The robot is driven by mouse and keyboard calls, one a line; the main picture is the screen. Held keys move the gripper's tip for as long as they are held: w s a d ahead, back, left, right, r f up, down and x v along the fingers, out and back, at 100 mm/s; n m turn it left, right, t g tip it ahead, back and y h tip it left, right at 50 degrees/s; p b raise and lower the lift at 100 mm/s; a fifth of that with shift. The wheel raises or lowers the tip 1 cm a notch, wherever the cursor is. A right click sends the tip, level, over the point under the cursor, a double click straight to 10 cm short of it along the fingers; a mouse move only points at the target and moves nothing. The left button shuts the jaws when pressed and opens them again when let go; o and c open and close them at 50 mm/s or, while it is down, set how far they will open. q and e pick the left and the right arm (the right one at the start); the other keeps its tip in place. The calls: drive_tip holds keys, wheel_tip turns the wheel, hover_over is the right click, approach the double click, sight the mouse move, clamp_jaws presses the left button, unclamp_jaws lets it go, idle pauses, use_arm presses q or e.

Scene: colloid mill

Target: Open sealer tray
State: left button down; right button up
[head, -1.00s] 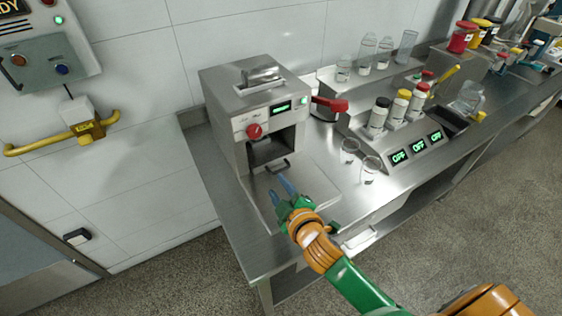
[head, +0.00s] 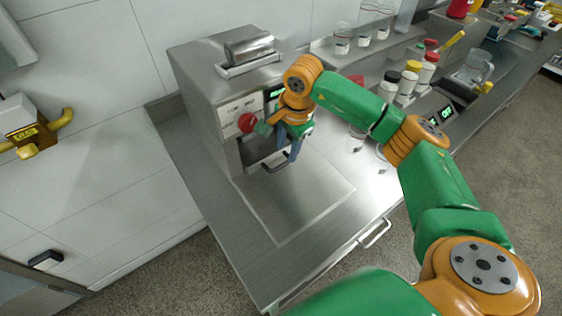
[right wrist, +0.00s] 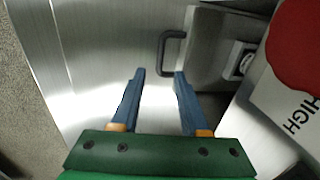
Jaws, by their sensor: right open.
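The steel machine (head: 215,95) stands at the back of the counter, with a red knob (head: 247,122) on its front. Its low front opening has a tray with a black bar handle (head: 276,164). The handle also shows in the right wrist view (right wrist: 163,52). My right gripper (head: 288,150) is open and empty in front of the machine, close to the handle. In the right wrist view its blue fingertips (right wrist: 160,74) point toward the handle, which lies just beyond them, not between them. My right wrist hides part of the panel and display. My left gripper is not seen.
A flat steel plate area (head: 290,205) in front of the machine is clear. Glass beakers (head: 356,140) stand right of it, partly behind my arm. Bottles (head: 408,82) stand on a stepped rack at the right. The red knob (right wrist: 300,45) fills the wrist view's upper right.

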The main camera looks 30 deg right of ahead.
sight(282, 164)
drive_tip(key=f, duration=0.2)
drive_tip(key=w+f+p, duration=0.1)
drive_tip(key=f, duration=0.2)
drive_tip(key=shift+a+f, duration=0.15)
drive_tip(key=shift+f, duration=0.2)
clamp_jaws()
idle(1.0)
